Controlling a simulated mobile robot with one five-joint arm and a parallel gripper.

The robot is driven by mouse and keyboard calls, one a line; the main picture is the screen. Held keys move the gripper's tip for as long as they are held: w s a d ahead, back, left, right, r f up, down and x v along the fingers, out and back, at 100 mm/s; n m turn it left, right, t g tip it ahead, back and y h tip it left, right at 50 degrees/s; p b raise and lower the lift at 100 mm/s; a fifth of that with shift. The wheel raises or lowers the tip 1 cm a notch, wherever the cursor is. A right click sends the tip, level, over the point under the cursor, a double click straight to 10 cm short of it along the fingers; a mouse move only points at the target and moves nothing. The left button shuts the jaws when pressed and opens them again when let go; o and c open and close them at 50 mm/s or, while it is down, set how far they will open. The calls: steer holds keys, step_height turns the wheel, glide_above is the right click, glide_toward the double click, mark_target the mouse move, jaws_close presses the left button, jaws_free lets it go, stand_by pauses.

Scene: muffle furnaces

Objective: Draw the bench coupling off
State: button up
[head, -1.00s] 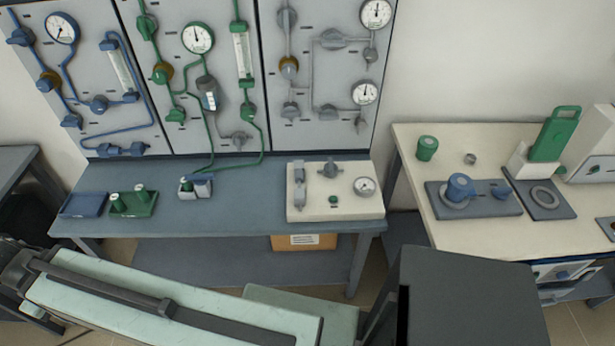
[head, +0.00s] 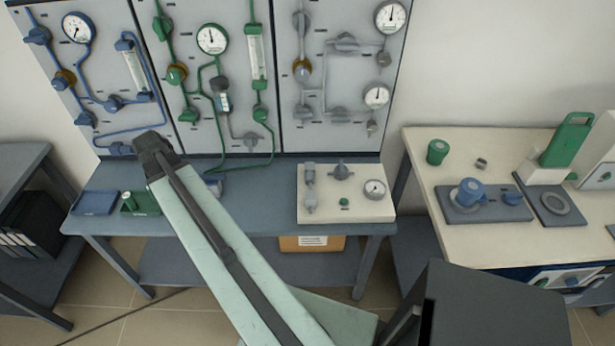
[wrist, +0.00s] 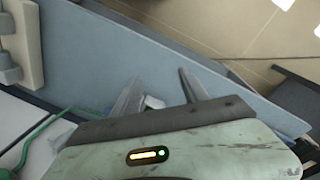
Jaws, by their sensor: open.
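My gripper (wrist: 160,76) is open in the wrist view, its two grey fingers apart over the blue-grey bench (wrist: 170,55). A small pale piece (wrist: 153,102), perhaps part of the bench coupling's holder, shows low between the fingers; I cannot tell whether they touch it. The coupling itself is hidden by my gripper body and arm. In the head view only an edge of the grey holder (head: 216,187) shows beside my arm. The green hose (head: 245,168) runs from the green panel down to the bench; it also shows in the wrist view (wrist: 40,130).
A blue tray (head: 95,203) and a partly covered green tray (head: 146,203) lie left on the bench. A white valve box (head: 345,208) stands to the right. The gauge panels (head: 215,100) rise behind. Bare bench lies between holder and box.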

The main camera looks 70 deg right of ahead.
steer(key=s+d+m+g, duration=0.1)
steer(key=s+d+m, duration=0.1)
steer(key=s+d, duration=0.5)
steer(key=s+d+m, duration=0.2)
steer(key=s+d, duration=0.2)
steer(key=d, duration=0.5)
steer(key=r+m+g, duration=0.1)
steer(key=m, duration=0.3)
glide_above(310, 176)
steer(key=w+a, duration=0.1)
steer(key=w, duration=0.1)
steer(key=b+x, duration=0.7)
steer(key=shift+f, duration=0.3)
steer(key=shift+r, duration=0.1)
jaws_close()
steer(key=shift+s, duration=0.1)
